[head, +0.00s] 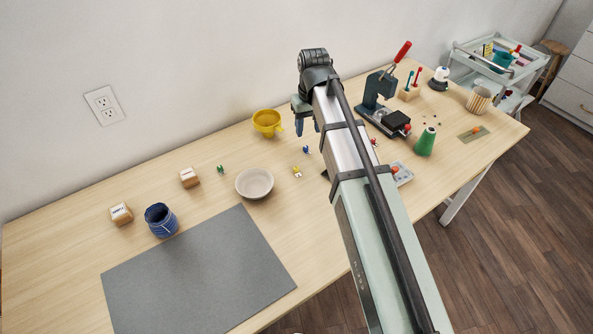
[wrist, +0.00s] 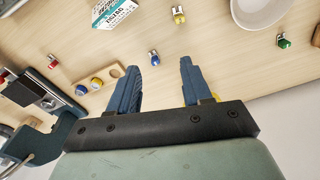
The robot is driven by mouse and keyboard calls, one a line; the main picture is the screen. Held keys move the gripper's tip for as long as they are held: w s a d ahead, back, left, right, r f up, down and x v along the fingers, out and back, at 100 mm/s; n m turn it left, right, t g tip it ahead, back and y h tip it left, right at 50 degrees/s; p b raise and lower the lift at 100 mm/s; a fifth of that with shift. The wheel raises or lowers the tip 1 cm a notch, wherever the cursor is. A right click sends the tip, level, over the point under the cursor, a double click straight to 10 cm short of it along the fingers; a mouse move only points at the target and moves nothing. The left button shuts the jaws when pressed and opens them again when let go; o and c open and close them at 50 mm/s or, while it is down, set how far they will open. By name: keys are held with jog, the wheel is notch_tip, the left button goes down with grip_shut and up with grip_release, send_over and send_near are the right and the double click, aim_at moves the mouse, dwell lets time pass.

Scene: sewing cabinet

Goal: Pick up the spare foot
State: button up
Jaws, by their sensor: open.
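Several small metal pieces with coloured tops lie loose on the table; I cannot tell which is the spare foot. The blue-topped one (wrist: 154,58) lies just ahead of and between my gripper's fingertips (wrist: 159,64), seen from above; it also shows in the head view (head: 307,149). A yellow-topped one (wrist: 179,15) lies farther out, a green-topped one (wrist: 284,41) near the bowl and a red-topped one (wrist: 53,61) near the press. In the head view my gripper (head: 304,127) hangs over the table. It is open, with nothing between its fingers.
A wooden holder (wrist: 101,80) with blue and yellow pieces is beside my left finger. A press with a red handle (head: 388,95) stands right of my gripper. A yellow cup (head: 267,122) and a pale bowl (head: 254,184) stand left. A grey mat (head: 195,275) lies front left.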

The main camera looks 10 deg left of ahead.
jog(key=s+a+n, duration=0.1)
jog(key=s+a, duration=0.2)
jog(key=s, duration=0.1)
send_over(296, 167)
jog(key=f, duration=0.8)
jog(key=shift+s+a+f, duration=0.2)
jog(key=shift+f, duration=0.1)
jog(key=shift+w+d+f, duration=0.1)
jog(key=shift+w+f, duration=0.05)
jog(key=shift+f, duration=1.2)
jog(key=shift+w+d+f, duration=0.1)
jog(key=shift+w+f, duration=0.05)
jog(key=shift+f, duration=1.15)
jog(key=shift+c, duration=0.2)
grip_shut()
